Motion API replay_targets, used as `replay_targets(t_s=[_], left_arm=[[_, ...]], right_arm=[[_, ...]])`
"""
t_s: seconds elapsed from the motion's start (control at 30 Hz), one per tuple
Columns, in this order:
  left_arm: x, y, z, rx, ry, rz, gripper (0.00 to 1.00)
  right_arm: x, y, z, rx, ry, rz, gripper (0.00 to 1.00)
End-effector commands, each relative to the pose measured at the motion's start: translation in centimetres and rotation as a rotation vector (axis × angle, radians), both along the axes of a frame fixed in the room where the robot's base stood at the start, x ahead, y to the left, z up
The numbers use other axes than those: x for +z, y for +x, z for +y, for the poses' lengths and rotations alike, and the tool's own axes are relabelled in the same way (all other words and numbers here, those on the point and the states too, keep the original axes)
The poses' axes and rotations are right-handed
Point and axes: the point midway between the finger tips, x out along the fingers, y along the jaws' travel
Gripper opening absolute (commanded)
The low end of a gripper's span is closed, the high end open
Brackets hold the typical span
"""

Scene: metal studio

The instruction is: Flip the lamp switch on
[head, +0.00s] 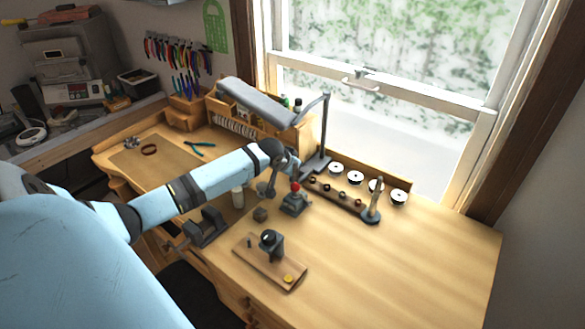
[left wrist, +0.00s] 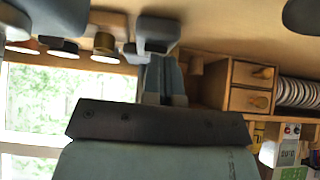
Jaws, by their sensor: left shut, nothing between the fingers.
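The desk lamp (head: 325,112) stands at the back of the wooden bench, with a long grey shade (head: 250,97) reaching left and a flat dark base (head: 316,164) by the window. I cannot make out its switch clearly. My left gripper (head: 293,166) is at the end of the pale blue arm, close to the front left of the lamp base. In the left wrist view its fingers (left wrist: 165,72) are together and empty, close to a grey block-like part (left wrist: 156,32) that may belong to the lamp. I cannot tell whether they touch. My right gripper is not in view.
A small stand with a red knob (head: 295,188) is just below the gripper. The bench's right part is clear.

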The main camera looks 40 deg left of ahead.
Motion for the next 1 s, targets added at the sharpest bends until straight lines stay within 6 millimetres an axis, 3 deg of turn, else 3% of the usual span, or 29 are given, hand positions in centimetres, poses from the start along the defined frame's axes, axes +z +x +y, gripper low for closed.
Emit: replay_targets(t_s=[0.4, 0.7, 1.0], left_arm=[[-0.8, -0.3, -0.1, 0.001, 0.003, -0.045, 0.00], [-0.5, -0.2, 0.0, 0.001, 0.005, -0.055, 0.00], [0.7, -0.2, 0.0, 0.001, 0.005, -0.055, 0.00]], right_arm=[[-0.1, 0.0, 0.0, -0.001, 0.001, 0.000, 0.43], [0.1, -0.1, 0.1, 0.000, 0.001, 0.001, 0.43], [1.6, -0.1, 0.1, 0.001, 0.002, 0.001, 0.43]])
